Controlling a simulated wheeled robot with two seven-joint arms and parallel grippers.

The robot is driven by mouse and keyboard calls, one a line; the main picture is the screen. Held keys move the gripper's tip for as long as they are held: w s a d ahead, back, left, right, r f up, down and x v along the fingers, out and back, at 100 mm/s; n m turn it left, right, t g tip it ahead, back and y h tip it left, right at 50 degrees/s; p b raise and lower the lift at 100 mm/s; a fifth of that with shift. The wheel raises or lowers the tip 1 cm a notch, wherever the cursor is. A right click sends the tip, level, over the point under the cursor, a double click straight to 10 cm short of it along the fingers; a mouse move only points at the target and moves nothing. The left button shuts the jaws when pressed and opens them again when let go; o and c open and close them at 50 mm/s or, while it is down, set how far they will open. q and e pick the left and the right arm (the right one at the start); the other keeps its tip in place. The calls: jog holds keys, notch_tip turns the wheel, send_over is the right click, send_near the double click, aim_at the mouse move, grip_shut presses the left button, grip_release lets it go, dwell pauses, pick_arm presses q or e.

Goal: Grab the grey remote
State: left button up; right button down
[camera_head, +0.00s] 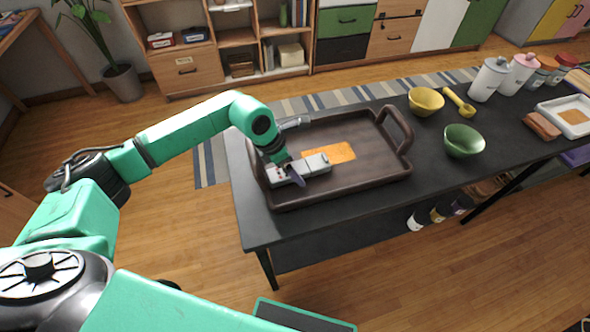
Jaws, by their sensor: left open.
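A light grey object that looks like the grey remote (317,163) lies in the brown wooden tray (365,181), toward its left side. Small dark and reddish marks show at its left end. My left gripper (291,172) reaches down into the tray from the left, right at the remote. A dark finger crosses in front of the remote's left part. The gripper is open; I cannot tell whether its fingers touch the remote. The wrist hides part of the tray behind it. My right gripper is not in view.
An orange card-like patch (330,152) lies in the tray beside the remote. The tray has raised handles and stands on a black table (262,226). To the right stand a yellow bowl (426,101), a green bowl (464,141) and several lidded jars (489,79).

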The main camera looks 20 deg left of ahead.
pick_arm(q)
jog(key=shift+f+b, duration=0.25)
jog(key=shift+b, duration=0.1)
dwell(0.3)
jog(key=c, duration=1.5)
